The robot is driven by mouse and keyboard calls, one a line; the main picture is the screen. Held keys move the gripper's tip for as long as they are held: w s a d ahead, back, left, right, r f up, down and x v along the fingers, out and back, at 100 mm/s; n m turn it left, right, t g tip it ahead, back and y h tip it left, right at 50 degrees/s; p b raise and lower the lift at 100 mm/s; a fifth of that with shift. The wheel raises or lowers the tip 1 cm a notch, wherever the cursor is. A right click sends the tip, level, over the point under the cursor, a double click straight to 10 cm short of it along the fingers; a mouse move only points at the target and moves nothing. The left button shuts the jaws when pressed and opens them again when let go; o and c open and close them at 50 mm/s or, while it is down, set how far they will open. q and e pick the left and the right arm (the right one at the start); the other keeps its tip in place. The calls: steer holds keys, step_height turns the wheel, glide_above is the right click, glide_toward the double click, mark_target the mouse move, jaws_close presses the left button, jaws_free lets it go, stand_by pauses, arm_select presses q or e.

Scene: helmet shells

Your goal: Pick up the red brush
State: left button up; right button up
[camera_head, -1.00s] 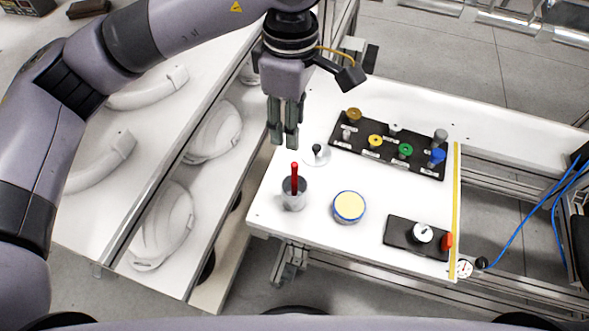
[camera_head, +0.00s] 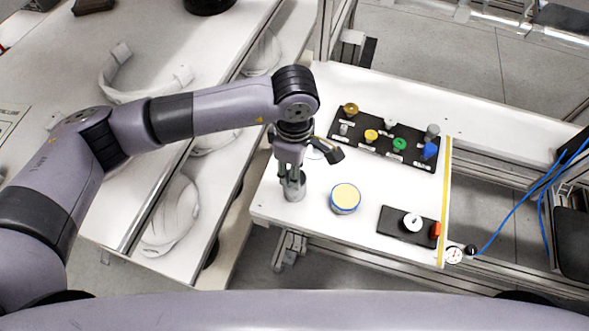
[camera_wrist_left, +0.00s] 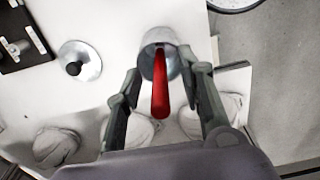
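The red brush (camera_wrist_left: 160,85) stands in a grey metal cup (camera_head: 296,188); in the left wrist view its red handle points towards the camera, between the fingers. In the head view the brush is hidden behind my gripper. My left gripper (camera_head: 291,178) is over the cup, pointing down. In the left wrist view its two fingers (camera_wrist_left: 160,90) are spread, one on each side of the handle, with visible gaps. The cup (camera_wrist_left: 158,45) shows beyond the handle there. My right gripper is not in view.
A yellow-topped blue tin (camera_head: 345,198) stands right of the cup. A black rack (camera_head: 385,140) with several coloured knobs lies behind it, and a black plate (camera_head: 408,226) with a white knob is at the right. White helmet shells (camera_head: 172,215) lie on the left shelf.

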arm_select(q)
steer(key=shift+f, duration=0.3)
jaws_close()
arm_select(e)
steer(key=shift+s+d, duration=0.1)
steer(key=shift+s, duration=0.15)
arm_select(q)
steer(key=shift+r, duration=0.1)
